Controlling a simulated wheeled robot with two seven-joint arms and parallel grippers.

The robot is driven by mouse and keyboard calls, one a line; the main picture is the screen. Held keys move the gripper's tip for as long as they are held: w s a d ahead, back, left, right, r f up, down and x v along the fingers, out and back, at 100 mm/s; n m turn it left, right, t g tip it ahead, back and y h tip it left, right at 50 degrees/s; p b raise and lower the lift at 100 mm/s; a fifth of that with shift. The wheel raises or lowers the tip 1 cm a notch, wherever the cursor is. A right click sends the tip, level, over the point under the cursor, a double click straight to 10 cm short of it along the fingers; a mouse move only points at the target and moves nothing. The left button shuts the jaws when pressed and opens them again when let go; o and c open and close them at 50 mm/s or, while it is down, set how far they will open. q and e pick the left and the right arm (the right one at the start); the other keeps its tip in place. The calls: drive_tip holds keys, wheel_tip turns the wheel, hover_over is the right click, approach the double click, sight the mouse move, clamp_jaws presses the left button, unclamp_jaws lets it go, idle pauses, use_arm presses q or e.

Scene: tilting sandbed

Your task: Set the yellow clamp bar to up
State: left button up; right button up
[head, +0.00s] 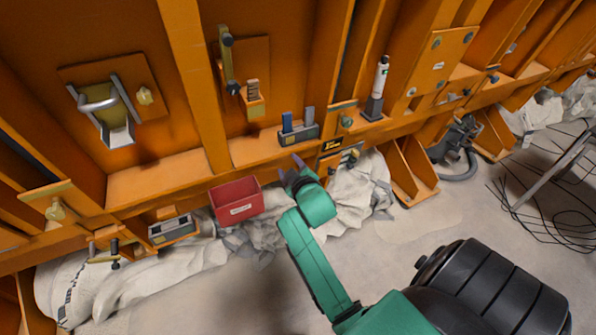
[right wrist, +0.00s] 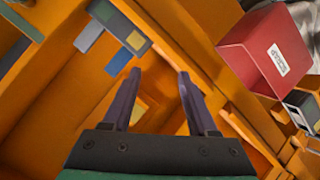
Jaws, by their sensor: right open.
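A yellow bar (head: 227,62) with dark ends, which looks like the clamp bar, stands nearly upright on an orange plate in the upper left of the head view. I cannot tell which end it turns on. My right gripper (head: 297,168) is below and to the right of it, near the lower orange ledge and clear of the bar. Its purple fingers are apart with nothing held between them, as the right wrist view (right wrist: 160,74) shows. A yellowish patch shows behind the fingers there; I cannot tell what it is. My left gripper is not in view.
A red bin (head: 236,200) hangs left of my right gripper. A grey holder with blue blocks (head: 299,133) sits on the ledge above it. A metal latch (head: 104,103) is at the left, and a white-topped tool (head: 378,88) stands right. Orange ribs divide the wall.

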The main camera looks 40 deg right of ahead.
drive_tip(key=shift+s+f, duration=0.1)
drive_tip(key=shift+f, duration=0.4)
